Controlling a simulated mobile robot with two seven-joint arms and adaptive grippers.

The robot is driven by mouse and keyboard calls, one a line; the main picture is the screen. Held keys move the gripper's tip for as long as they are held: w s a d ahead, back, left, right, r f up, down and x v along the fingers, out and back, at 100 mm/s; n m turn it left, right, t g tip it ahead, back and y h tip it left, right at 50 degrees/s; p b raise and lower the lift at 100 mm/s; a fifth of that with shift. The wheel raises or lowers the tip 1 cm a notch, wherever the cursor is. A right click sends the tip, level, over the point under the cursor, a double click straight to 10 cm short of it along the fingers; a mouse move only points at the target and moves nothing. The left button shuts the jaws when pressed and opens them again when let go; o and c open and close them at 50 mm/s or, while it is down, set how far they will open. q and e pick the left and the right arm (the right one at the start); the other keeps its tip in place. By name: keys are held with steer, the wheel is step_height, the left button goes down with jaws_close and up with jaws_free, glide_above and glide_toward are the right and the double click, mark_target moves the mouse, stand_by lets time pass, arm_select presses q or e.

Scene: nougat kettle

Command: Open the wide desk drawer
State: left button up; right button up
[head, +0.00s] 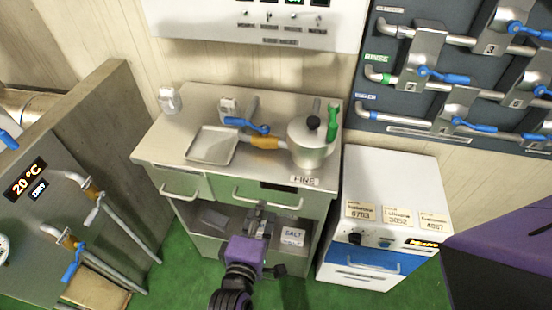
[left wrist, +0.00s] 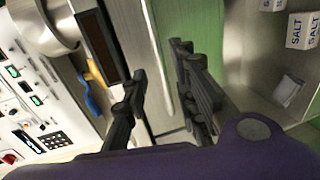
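The steel desk (head: 160,145) has a wide drawer (head: 228,186) at its front right, with a pale front and a long bar handle (head: 282,206). The drawer front looks flush with the desk. My left gripper (head: 262,212) is just in front of the handle, near its middle. In the left wrist view, my left gripper (left wrist: 165,95) is open, its two dark fingers apart. The handle bar (left wrist: 155,50) runs into the gap between them; contact cannot be told. The gripper hides part of the handle in the head view. My right gripper is out of view.
A narrower drawer (head: 178,184) is at the left. On the desk top are a tray (head: 212,146) and a kettle (head: 307,148). Salt boxes (head: 293,236) stand on the shelf below. A white cabinet (head: 388,190) stands right; a grey panel (head: 75,150) stands left.

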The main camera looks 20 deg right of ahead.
arm_select(q)
steer(key=x, duration=0.3)
jaws_close()
stand_by(0.4)
